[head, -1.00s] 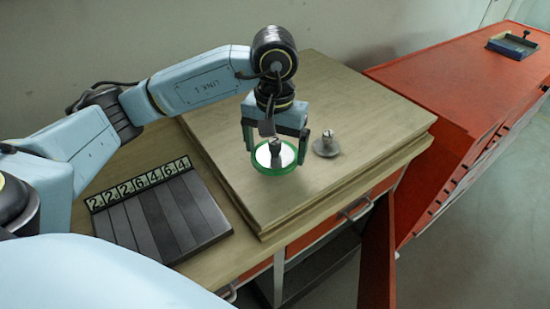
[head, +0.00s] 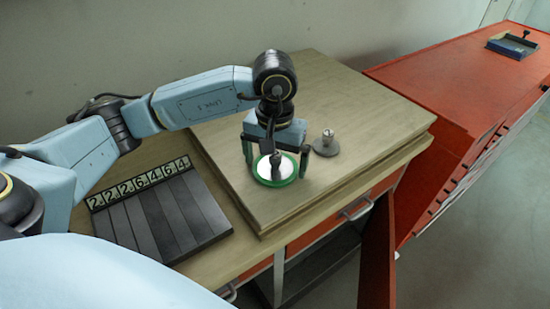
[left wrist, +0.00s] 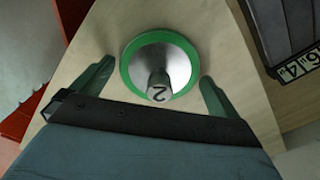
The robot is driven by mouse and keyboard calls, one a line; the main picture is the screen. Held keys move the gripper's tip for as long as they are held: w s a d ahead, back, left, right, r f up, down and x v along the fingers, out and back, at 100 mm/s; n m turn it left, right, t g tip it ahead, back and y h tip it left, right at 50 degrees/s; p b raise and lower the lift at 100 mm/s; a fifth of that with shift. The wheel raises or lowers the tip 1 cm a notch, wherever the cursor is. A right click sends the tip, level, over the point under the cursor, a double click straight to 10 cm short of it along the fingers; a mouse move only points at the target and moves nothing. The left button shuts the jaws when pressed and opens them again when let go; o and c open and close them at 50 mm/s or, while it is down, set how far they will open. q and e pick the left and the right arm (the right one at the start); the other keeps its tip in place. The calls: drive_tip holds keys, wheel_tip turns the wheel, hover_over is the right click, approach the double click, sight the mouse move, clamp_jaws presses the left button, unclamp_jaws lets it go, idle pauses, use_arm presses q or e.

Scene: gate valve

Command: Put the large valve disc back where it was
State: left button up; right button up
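A silver valve disc (head: 266,170) with a green ring around its rim lies flat on the wooden board (head: 345,105). Its upright stem (head: 275,161) is marked "2" in the left wrist view, where the disc (left wrist: 177,62) is near the top middle. My left gripper (head: 276,157) is open above the disc, its fingers on either side of the stem and ring. The left wrist view shows gaps between the fingers (left wrist: 156,87) and the ring. A second, plain grey disc (head: 326,148) with a short stem stands to the right. My right gripper is out of view.
A black slotted rack (head: 165,215) with number labels "2 2 2 6 4 6 4" lies left of the board. A red cabinet (head: 440,90) with a small blue tray (head: 513,46) stands at right. The board's back part is clear.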

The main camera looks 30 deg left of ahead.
use_arm(q)
drive_tip(key=shift+r, duration=0.1)
wheel_tip(320, 180, up, 12)
idle(0.4)
idle(1.3)
